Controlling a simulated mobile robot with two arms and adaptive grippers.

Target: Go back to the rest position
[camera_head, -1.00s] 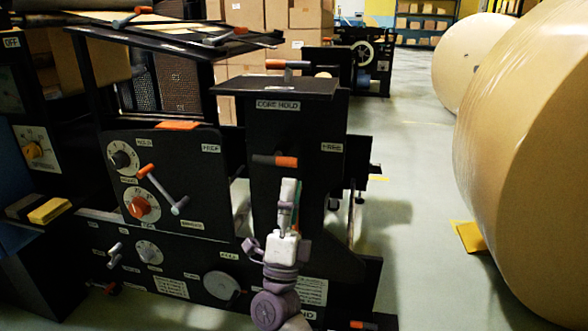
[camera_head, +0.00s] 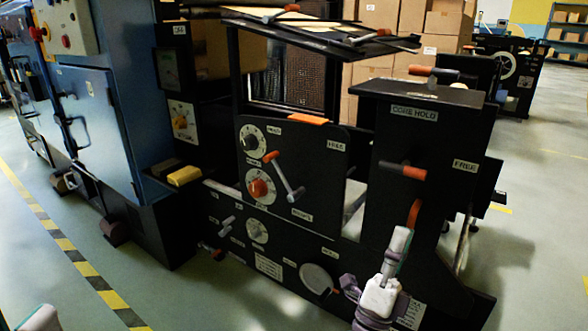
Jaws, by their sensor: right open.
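My right gripper (camera_head: 397,246) comes up from the bottom edge, right of the middle, with a white body and a purple wrist. It is open, and I see nothing held in it. It is in front of the black post labelled CORE HOLD (camera_head: 414,112); any gap to the post is hard to judge. An orange handle (camera_head: 414,212) shows just above its tips. My left gripper is not in view; a white rounded part, probably of my left arm, shows at the bottom left corner.
The black machine panel (camera_head: 310,165) with dials and a crank lever (camera_head: 284,176) fills the middle. A blue cabinet (camera_head: 92,125) stands left. Open floor with a yellow-black stripe (camera_head: 75,255) lies at the lower left. Cartons (camera_head: 385,75) are stacked behind.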

